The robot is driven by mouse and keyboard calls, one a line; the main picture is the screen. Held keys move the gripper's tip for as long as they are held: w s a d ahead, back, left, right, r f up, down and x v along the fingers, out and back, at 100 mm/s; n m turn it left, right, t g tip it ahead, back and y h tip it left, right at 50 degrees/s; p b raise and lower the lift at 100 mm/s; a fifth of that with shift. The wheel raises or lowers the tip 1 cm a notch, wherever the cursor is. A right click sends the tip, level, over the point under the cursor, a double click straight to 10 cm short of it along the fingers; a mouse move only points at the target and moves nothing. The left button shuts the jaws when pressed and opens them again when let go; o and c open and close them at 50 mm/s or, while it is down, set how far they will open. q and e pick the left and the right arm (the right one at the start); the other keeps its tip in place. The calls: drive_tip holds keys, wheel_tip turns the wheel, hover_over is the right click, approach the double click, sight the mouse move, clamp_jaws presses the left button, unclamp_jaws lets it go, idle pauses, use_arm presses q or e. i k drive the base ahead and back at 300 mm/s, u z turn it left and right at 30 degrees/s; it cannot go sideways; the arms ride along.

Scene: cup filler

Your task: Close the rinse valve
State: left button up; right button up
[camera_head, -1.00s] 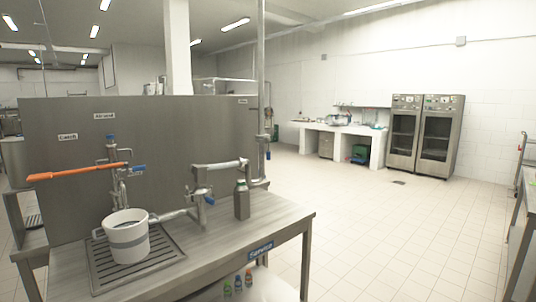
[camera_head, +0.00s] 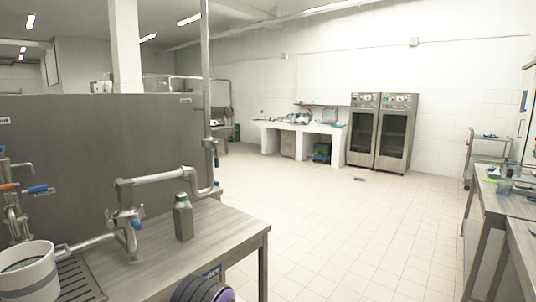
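Further left, another pipe assembly (camera_head: 14,215) has a blue handle (camera_head: 37,189) and an orange piece (camera_head: 8,187), cut by the picture's left edge. I cannot tell which of these is the rinse valve, nor whether it is open or shut. A white pot (camera_head: 28,274) stands below them at the bottom left, beside a drain grate (camera_head: 78,280). Neither of my grippers is in view.
The steel counter (camera_head: 215,235) carries a grey bottle (camera_head: 183,217) and ends at its right edge. Tiled floor (camera_head: 350,230) is free to the right. Steel tables (camera_head: 490,200) stand along the right edge. Two cabinets (camera_head: 380,132) stand at the back.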

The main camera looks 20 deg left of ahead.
sight(216, 155)
drive_tip(key=z, duration=0.3)
drive_tip(key=i, duration=1.75)
drive_tip(key=u, duration=0.6)
